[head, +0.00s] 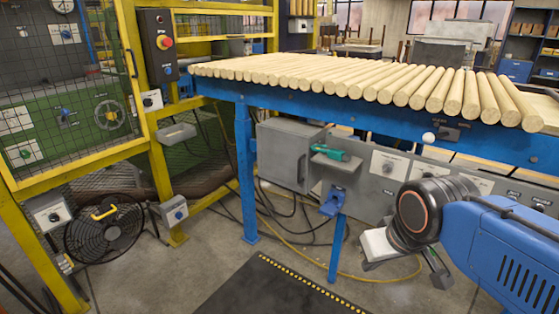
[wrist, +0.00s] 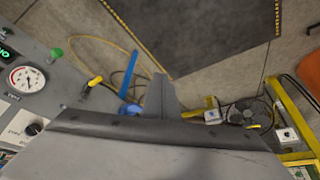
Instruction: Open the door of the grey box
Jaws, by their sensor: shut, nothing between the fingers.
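The grey box (head: 280,150) hangs under the blue conveyor frame, left of the middle in the head view. Its front door looks shut, with a slim dark upright handle (head: 301,168) near the right edge. My gripper (head: 380,250) is low at the right in the head view, to the right of the box and apart from it. It is shut and empty; its fingertips are hard to make out there. In the wrist view my gripper (wrist: 160,90) shows as a grey finger shape pointing up the picture over the floor. I cannot identify the box door in the wrist view.
A shelf with a green tool (head: 328,152) and a blue bracket (head: 333,202) stick out right of the box. A blue leg (head: 337,250) stands below. Cables lie under the box. A dark mat (head: 270,290) lies in front. A fan (head: 105,228) stands left.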

